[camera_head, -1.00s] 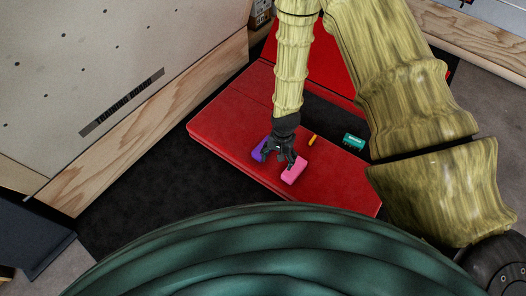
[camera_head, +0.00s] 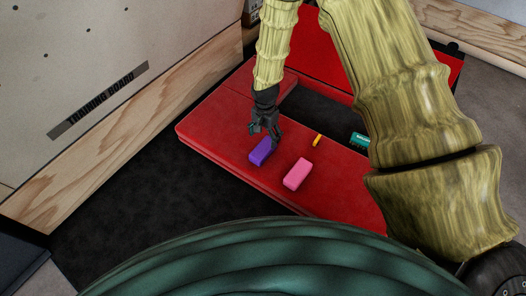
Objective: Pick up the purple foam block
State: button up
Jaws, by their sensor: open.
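The purple foam block (camera_head: 260,153) lies on the red crash pad (camera_head: 215,117), near the pad's front left part. My gripper (camera_head: 264,138) is open, with its dark fingers at the far side of the purple block. A fingertip overlaps the block's upper edge in the picture; I cannot tell whether it touches. The block appears to rest on the pad.
A pink block (camera_head: 297,174) lies close to the right of the purple block. A small orange-yellow item (camera_head: 317,140) and a teal item (camera_head: 360,139) lie farther right. The wooden training board (camera_head: 100,130) stands at the left.

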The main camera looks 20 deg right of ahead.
aim_at(263, 147)
notch_tip(263, 147, down, 4)
jog(key=shift+b, duration=0.75)
jog(key=f+b, duration=0.2)
jog(key=f, duration=0.1)
jog(key=f+b, duration=0.2)
jog(key=shift+s+a, duration=0.15)
jog(key=shift+a, duration=0.2)
jog(key=c, duration=1.1)
